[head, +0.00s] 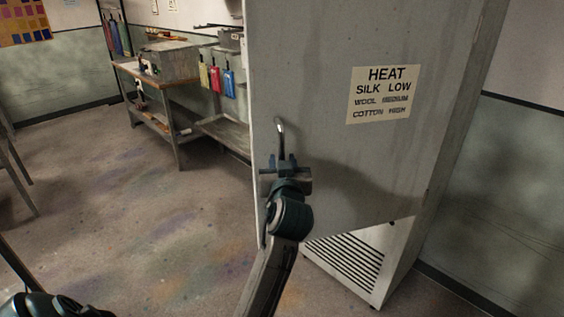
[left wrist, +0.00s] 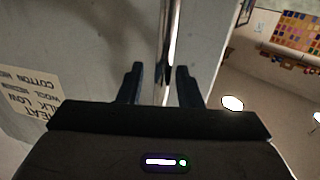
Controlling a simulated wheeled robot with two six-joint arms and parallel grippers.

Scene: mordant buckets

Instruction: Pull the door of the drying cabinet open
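The drying cabinet's grey door (head: 340,155) stands partly open, swung out from the cabinet body (head: 395,265) about its right edge. It carries a heat sign (head: 380,94), which also shows upside down in the left wrist view (left wrist: 28,98). A metal bar handle (head: 280,130) is near the door's left edge. My left gripper (head: 282,163) is at the handle's lower part. In the left wrist view the handle (left wrist: 171,35) runs between the two fingers, which stand apart with a visible gap. The cabinet's inside is hidden by the door.
A wooden workbench (head: 165,80) with a grey box on it stands behind at the left, with coloured items hanging beside it. The floor (head: 130,220) left of the door is clear. A vent grille (head: 350,258) shows below the door.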

